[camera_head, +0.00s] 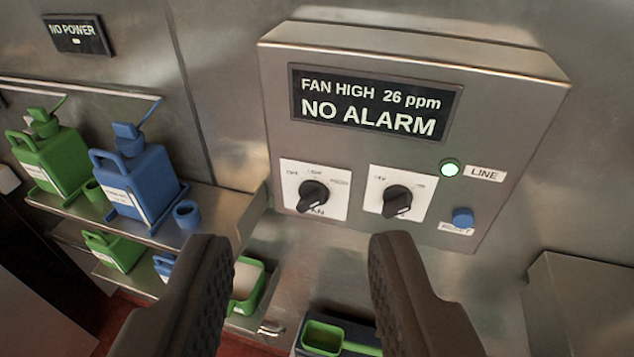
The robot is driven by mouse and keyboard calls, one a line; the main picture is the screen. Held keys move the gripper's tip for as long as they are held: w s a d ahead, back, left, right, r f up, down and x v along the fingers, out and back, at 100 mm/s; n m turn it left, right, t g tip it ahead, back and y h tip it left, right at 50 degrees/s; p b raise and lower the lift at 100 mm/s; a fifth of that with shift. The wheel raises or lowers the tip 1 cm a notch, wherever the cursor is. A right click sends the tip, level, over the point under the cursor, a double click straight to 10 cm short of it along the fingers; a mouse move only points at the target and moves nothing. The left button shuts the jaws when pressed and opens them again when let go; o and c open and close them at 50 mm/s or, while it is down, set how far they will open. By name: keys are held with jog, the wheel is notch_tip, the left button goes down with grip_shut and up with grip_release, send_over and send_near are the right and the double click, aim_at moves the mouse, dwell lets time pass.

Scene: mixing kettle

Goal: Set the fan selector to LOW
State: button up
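The fan selector (313,195) is a black rotary knob on a white plate marked OFF, LOW and a third, blurred position, with FAN below partly covered by the knob. It sits at the lower left of a grey metal control box. Its exact pointing direction is hard to tell. The display (375,103) above reads FAN HIGH, 26 ppm, NO ALARM. My gripper (302,248) is open and empty. Its two dark fingers are wide apart, below the selector in the picture, and the knob shows between and above them, apparently untouched.
A second black knob (397,201) sits close right of the selector. A lit green LINE lamp (450,169) and a blue RESET button (463,217) are further right. Shelves at left hold green (50,160) and blue jugs (137,182). A metal box edge (585,300) is lower right.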

jog(key=o, duration=0.5)
jog(key=shift+a, duration=0.1)
jog(key=shift+o, duration=0.2)
jog(key=w+a+f+n, duration=0.1)
jog(key=w+a+f, duration=0.3)
jog(key=a+f, duration=0.1)
jog(key=shift+n, duration=0.3)
jog(key=n+t+h+b, duration=0.1)
jog(key=n+t+h, duration=0.1)
jog(key=n+h, duration=0.3)
send_near(305, 205)
jog(key=shift+m+h, duration=0.3)
jog(key=shift+m, duration=0.3)
jog(key=p+x, duration=0.7)
jog(key=shift+w+f, duration=0.15)
jog(key=shift+w, duration=0.6)
jog(key=shift+d+p, duration=0.1)
jog(key=shift+p, duration=0.25)
